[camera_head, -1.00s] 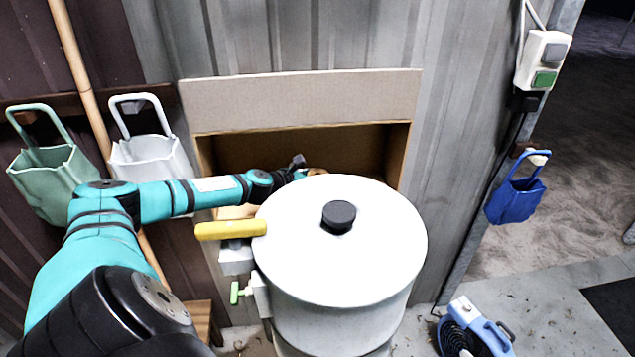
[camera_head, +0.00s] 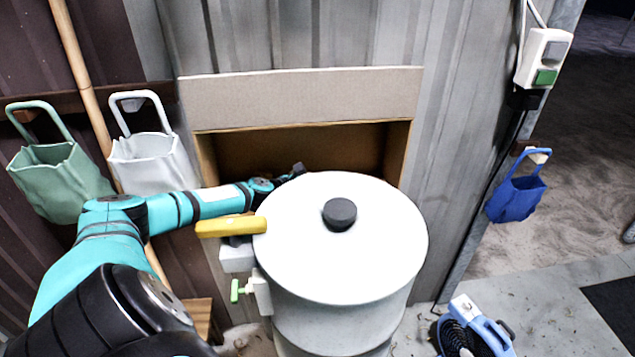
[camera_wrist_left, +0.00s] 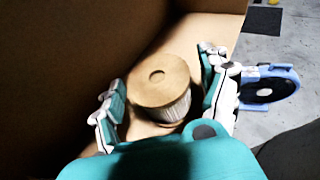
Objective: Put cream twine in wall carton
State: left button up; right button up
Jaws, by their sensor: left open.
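The cream twine (camera_wrist_left: 176,110) is a spool with a round tan end disc that has a small hole in it. In the left wrist view it stands inside the wall carton, seemingly on its floor. The wall carton (camera_head: 300,98) is a brown cardboard box set in the metal wall, open at the front with its flap up. My left gripper (camera_wrist_left: 162,78) is open, with one finger on each side of the spool and visible gaps between. In the head view the gripper is mostly hidden behind the white drum, and the spool is not visible. My right gripper is not in view.
A white lidded drum (camera_head: 385,225) with a black knob and yellow handle (camera_head: 230,227) stands in front of the carton. Green (camera_head: 60,182) and white (camera_head: 152,162) holders hang at left, a blue one (camera_head: 516,199) at right. A blue device (camera_head: 478,330) lies on the floor.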

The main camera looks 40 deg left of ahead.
pick_arm(q)
jog(key=shift+r, duration=0.25)
jog(key=shift+s+f, duration=0.1)
jog(key=shift+s, duration=0.3)
jog(key=shift+b+v, duration=1.05)
jog(key=shift+v, duration=1.5)
jog(key=shift+s+r+p, duration=0.35)
jog(key=shift+s+r, duration=0.05)
jog(key=shift+s, duration=0.15)
jog(key=p+v, duration=0.2)
jog(key=v, duration=0.3)
jog(key=shift+w+r, duration=0.1)
